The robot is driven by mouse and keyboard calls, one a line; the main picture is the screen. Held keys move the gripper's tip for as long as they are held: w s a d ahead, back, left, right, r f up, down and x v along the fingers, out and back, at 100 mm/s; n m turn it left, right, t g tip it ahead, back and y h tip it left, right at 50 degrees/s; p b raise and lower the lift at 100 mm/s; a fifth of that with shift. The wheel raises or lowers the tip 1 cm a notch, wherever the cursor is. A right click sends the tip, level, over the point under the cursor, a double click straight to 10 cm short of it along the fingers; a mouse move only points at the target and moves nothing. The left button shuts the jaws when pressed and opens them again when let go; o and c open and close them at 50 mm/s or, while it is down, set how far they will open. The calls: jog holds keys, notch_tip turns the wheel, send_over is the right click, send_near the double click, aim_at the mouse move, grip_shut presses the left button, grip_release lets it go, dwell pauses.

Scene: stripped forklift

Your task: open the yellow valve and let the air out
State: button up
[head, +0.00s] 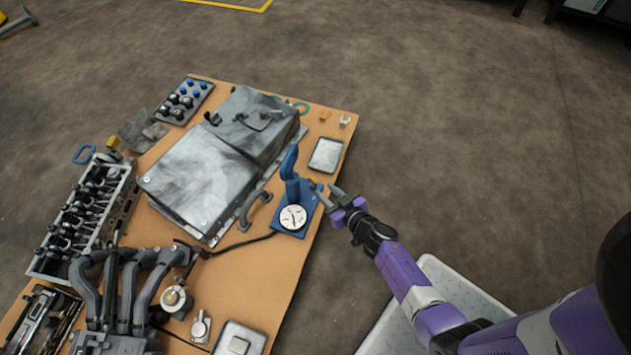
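A blue device with a round white dial gauge (293,217) and a raised blue handle (291,163) stands at the right edge of the bench. A small yellow part (315,184), which looks like the yellow valve, sits on its right side. It is too small to tell how it is turned. My purple gripper (326,193) is just right of this yellow part, reaching in from the right. Its two dark fingers are apart, with the tips close to the yellow part. I cannot tell whether they touch it. No held object shows between them.
The bench (255,285) carries a large grey metal case (200,175), an engine head (90,215), curved pipes (120,285) and a small tray (326,154). A black hose (240,243) runs left from the gauge device. Open floor (460,150) lies to the right.

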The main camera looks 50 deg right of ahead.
aim_at(314, 181)
jog(key=b+x, duration=0.3)
jog(key=x, duration=0.3)
jog(key=shift+f, duration=0.2)
jog(key=shift+w+d+f+b, duration=0.1)
jog(key=shift+w+d+b, duration=0.1)
jog(key=shift+w+b, duration=0.3)
jog(key=shift+w, duration=0.1)
grip_shut()
